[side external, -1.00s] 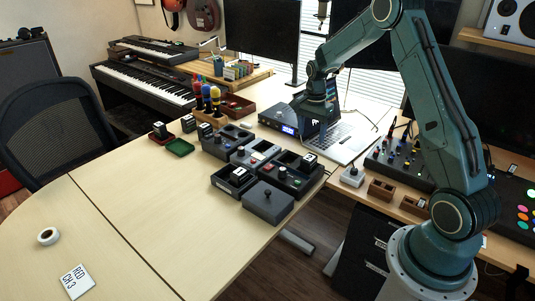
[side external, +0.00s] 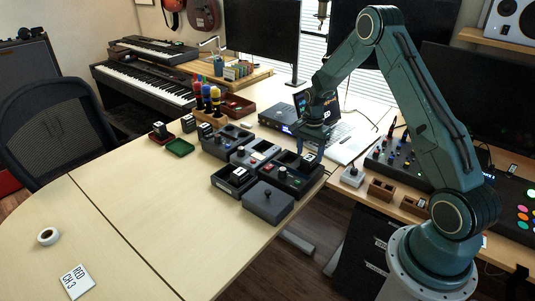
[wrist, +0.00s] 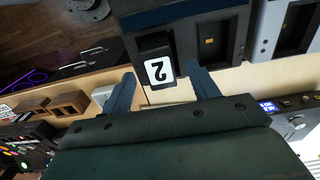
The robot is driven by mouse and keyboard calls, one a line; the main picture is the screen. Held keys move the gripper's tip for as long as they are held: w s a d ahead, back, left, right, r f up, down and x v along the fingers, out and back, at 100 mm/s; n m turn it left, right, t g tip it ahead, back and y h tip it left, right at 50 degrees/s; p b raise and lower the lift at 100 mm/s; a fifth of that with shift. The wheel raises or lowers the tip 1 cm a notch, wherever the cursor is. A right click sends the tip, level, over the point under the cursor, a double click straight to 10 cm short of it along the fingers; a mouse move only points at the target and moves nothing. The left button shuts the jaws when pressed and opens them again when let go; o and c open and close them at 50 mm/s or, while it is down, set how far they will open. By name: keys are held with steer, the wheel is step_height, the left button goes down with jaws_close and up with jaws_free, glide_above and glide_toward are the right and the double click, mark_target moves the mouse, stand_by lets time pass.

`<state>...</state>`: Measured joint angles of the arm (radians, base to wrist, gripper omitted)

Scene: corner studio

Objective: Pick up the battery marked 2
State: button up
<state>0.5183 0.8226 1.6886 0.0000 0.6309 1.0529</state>
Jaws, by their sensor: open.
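The battery marked 2 (wrist: 160,72) is dark with a white top bearing a black 2. It stands in a compartment of a dark charger box (wrist: 190,20) in the wrist view. In the side view the battery (side external: 309,159) is at the box's far right end. My gripper (wrist: 161,69) is open, with one finger on either side of the battery in the picture. In the side view my gripper (side external: 311,150) hangs just above the battery. I cannot tell whether the fingers touch it. The battery's lower part is hidden in the box.
A dark lidded box (side external: 268,203) with a knob and other dark boxes stand close by. A laptop (side external: 350,146) lies behind my gripper. A green tray (side external: 181,148) is further left. The front left of the table (side external: 130,210) is mostly clear.

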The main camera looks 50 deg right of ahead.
mark_target(309, 157)
steer(key=shift+f, duration=1.55)
steer(key=shift+c, duration=0.2)
steer(key=c, duration=1.2)
steer(key=shift+r, duration=0.1)
step_height(309, 157, up, 20)
